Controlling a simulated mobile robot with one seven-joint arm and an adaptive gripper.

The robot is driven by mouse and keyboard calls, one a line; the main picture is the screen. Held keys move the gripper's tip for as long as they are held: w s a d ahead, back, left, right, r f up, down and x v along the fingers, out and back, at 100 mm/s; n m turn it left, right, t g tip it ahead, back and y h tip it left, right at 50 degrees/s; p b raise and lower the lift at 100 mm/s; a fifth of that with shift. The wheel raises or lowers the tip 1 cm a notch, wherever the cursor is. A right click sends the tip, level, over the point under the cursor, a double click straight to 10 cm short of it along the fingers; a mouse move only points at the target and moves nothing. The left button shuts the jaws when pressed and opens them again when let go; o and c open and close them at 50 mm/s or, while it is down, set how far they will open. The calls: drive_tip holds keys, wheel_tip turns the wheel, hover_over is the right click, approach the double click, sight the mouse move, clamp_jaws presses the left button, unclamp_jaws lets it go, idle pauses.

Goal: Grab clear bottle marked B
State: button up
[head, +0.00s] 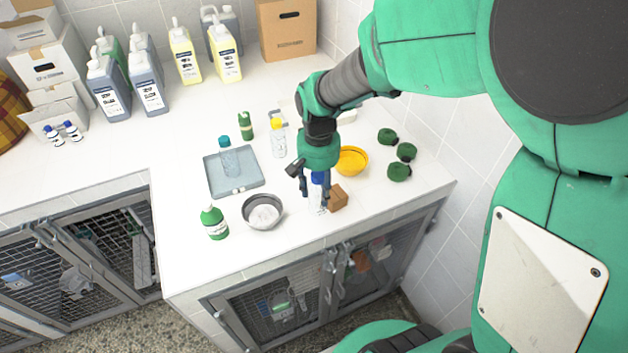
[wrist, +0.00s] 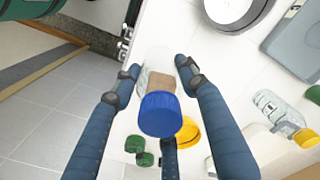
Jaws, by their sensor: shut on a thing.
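A clear bottle (head: 318,198) with a blue cap stands upright near the front edge of the white counter. My gripper (head: 315,192) reaches down over it and is shut on it. In the wrist view the blue cap (wrist: 160,114) is in front and the clear body (wrist: 155,68) lies between my fingers. No letter can be read on it. Another clear bottle (head: 279,143) with a yellow cap stands behind. A third clear bottle (head: 230,160) with a teal cap stands on the grey tray (head: 250,184).
A brown block (head: 338,198) is close to the held bottle's right. A metal bowl (head: 262,225) and a green bottle (head: 214,223) stand left, a yellow bowl (head: 351,160) behind right. Several green pieces (head: 399,172) lie at the right. Large jugs (head: 147,80) stand at the back.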

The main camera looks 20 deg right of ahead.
drive_tip(key=shift+s, duration=0.35)
drive_tip(key=shift+r, duration=0.15)
idle(0.4)
